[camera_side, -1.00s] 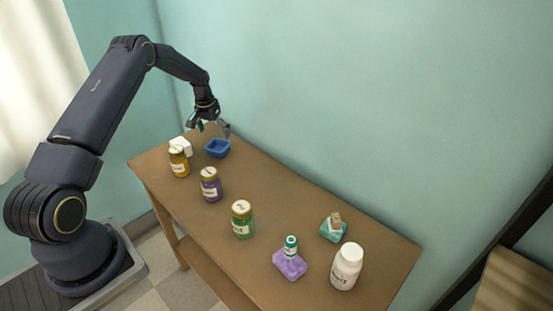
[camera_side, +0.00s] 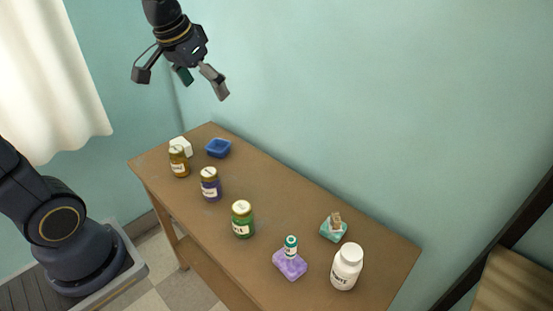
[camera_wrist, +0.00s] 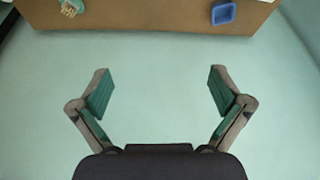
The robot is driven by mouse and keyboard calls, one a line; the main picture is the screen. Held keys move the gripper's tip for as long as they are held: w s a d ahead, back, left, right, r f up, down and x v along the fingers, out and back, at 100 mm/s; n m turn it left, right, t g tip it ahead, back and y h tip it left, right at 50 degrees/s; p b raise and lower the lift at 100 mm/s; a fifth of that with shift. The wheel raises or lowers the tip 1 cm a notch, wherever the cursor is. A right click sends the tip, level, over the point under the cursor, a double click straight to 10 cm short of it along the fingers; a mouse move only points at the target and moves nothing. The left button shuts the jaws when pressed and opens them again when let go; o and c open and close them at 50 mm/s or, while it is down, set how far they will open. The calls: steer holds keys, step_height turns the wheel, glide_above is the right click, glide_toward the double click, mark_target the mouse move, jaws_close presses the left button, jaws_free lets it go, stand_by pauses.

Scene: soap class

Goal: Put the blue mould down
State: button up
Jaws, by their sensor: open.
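The blue mould (camera_side: 218,148) is a small square dish that sits upright on the far left end of the wooden table, near the wall. It also shows at the top right of the wrist view (camera_wrist: 223,13). My gripper (camera_side: 200,85) is open and empty, well above the table and apart from the mould. In the wrist view its two fingers (camera_wrist: 159,92) are spread wide with nothing between them.
A white block (camera_side: 181,145) and an amber jar (camera_side: 179,162) stand left of the mould. A purple jar (camera_side: 210,185), green jar (camera_side: 242,220), purple mould with a bottle (camera_side: 289,264), teal mould (camera_side: 334,230) and white bottle (camera_side: 346,268) spread along the table (camera_side: 190,240).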

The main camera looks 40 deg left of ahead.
steer(key=s+d+f+m+t, duration=0.1)
steer(key=s+d, duration=0.5)
steer(key=s, duration=0.7)
steer(key=shift+s+f+h, duration=0.15)
steer(key=shift+f+h, duration=0.2)
steer(key=shift+h, duration=0.05)
